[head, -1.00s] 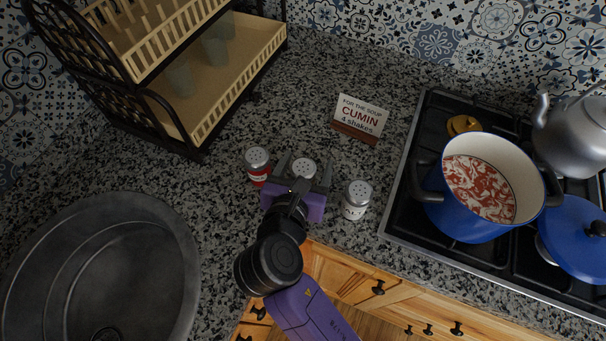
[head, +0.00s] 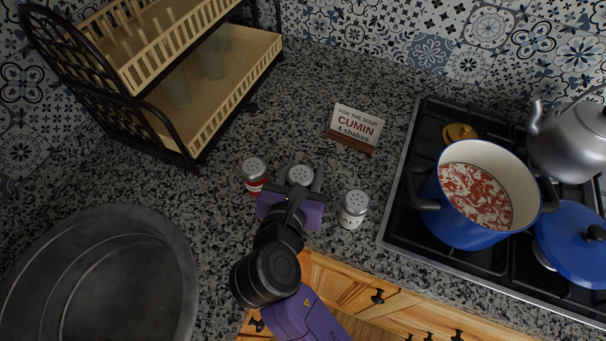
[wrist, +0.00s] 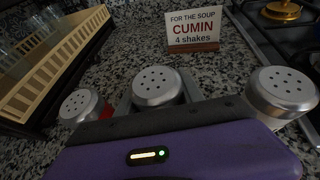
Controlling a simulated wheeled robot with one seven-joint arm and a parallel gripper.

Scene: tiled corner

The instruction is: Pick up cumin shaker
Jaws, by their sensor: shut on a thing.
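Three shakers with perforated silver lids stand in a row on the granite counter. My gripper (head: 300,182) is shut on the middle shaker (head: 300,174), with a finger on either side of it. Its lid also shows in the wrist view (wrist: 158,86), but its body and label are hidden by my gripper. The left shaker (head: 254,175) has a red label. The right shaker (head: 353,209) has a whitish body with dark marks too small to read. A sign (head: 356,127) reading "FOR THE SOUP CUMIN 4 shakes" stands behind them.
A blue pot (head: 459,214) of red and white soup sits on the stove at the right, beside a kettle (head: 570,140) and a blue lid (head: 572,240). A dish rack (head: 200,125) stands at the back left, a sink (head: 100,285) at the left.

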